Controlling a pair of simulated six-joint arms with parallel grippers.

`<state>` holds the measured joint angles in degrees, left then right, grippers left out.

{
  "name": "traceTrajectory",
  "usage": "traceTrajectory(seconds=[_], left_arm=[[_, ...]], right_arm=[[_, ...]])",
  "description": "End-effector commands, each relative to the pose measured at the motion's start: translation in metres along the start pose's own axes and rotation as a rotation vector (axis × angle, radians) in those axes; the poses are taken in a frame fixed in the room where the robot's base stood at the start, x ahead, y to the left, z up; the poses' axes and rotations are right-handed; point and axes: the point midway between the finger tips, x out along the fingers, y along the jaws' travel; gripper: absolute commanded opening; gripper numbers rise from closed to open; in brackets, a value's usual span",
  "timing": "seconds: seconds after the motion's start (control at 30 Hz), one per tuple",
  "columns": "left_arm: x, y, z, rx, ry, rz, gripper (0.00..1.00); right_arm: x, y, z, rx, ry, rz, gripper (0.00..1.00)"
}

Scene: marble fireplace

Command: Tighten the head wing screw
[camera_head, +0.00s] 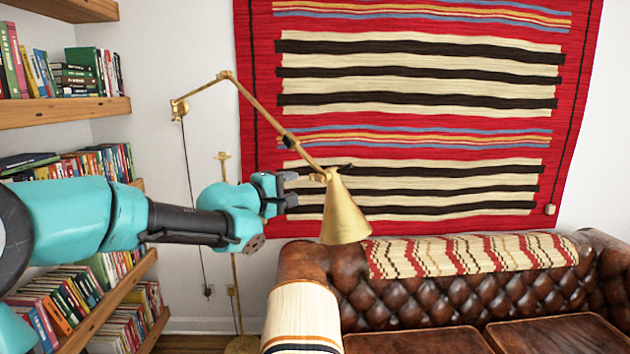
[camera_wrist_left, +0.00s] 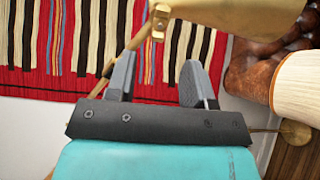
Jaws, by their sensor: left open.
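The head also shows at the top of the left wrist view (camera_wrist_left: 240,14). At the joint above the head, a small brass piece (camera_wrist_left: 160,20) sticks out towards my gripper; it looks like the head wing screw. My left gripper (camera_head: 293,190) is just left of this joint, open and empty. In the left wrist view the brass piece is beyond the gap between the fingertips (camera_wrist_left: 159,68), apart from both. My right gripper is not in view.
A brown leather sofa (camera_head: 440,285) with a striped throw (camera_head: 300,315) on its arm stands below the lamp head. Bookshelves (camera_head: 60,113) are at the left. A striped rug (camera_head: 420,120) hangs on the wall behind. The lamp's cord (camera_head: 190,180) hangs behind my arm.

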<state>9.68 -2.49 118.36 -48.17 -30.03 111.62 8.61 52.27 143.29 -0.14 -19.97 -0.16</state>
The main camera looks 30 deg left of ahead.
Motion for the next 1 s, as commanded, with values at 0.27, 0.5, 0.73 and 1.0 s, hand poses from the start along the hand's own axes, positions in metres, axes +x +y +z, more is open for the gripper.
traceTrajectory(seconds=[0.27, 0.5, 0.73, 1.0], left_arm=[[0.047, -0.001, 0.001, 0.0, -0.002, -0.001, 0.48], [0.081, 0.0, 0.0, 0.001, -0.001, 0.0, 0.48], [0.093, 0.0, 0.0, 0.0, 0.0, 0.0, 0.48], [0.093, 0.0, 0.0, 0.0, 0.0, 0.0, 0.45]], right_arm=[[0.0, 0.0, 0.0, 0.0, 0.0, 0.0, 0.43], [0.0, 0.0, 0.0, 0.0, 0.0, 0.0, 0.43], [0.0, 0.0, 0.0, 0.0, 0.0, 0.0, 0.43], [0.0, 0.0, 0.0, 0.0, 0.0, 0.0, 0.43]])
